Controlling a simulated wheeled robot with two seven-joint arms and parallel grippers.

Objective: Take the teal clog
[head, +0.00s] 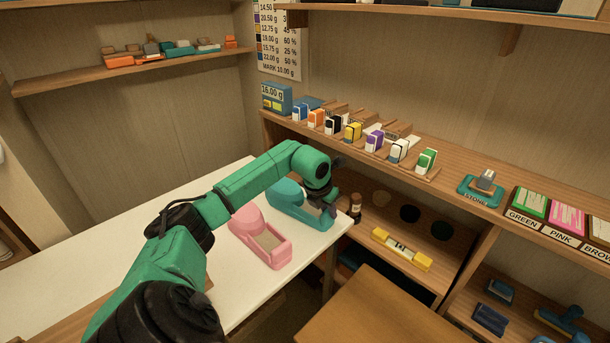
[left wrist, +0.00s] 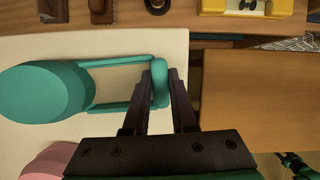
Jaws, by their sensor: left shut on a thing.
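The teal clog (head: 284,193) sits on the white tabletop near its right edge, behind the pink clog (head: 262,240). My left gripper (head: 327,211) reaches over its right end. In the left wrist view the teal clog (left wrist: 45,91) has its rounded part at the left and a thin end bar at the right. The fingers of my left gripper (left wrist: 160,78) are shut on that end bar, one on each side. The clog appears to rest on the table; I cannot tell whether it is lifted. My right gripper is not in view.
A dark bottle (head: 355,207) stands just right of the clog. A yellow level-like tool (head: 401,249) lies on the lower shelf. A wooden surface (head: 375,309) is at the front right. Small coloured boxes line the shelf above. The white table (head: 85,270) is clear at left.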

